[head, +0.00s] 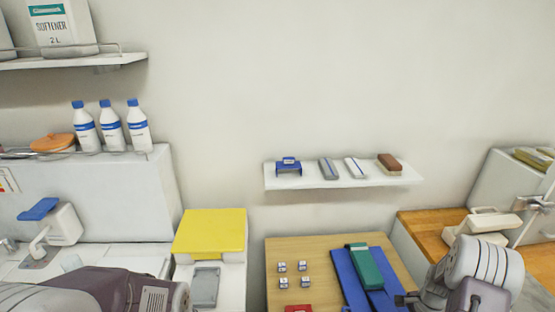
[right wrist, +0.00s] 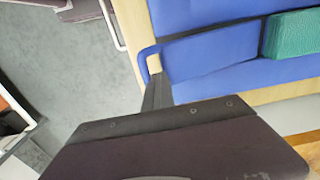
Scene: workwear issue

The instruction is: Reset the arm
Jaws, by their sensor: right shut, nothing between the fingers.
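My right arm comes in at the lower right of the head view. Its gripper (head: 405,300) is low over the right side of the wooden table (head: 258,258), beside the blue flat item (head: 346,280). In the right wrist view the gripper (right wrist: 156,92) is shut and empty, its tip by the table edge and a corner of the blue item (right wrist: 210,50). I cannot tell whether it touches. My left arm shows at the lower left of the head view; its gripper is out of view.
A green block (head: 364,265) lies on the blue item. Several small tags (head: 282,267) and a red item (head: 298,308) are on the table. A yellow-topped box (head: 210,232) stands left. A wall shelf (head: 342,182) holds small tools. Grey floor (right wrist: 60,60) is open beside the table.

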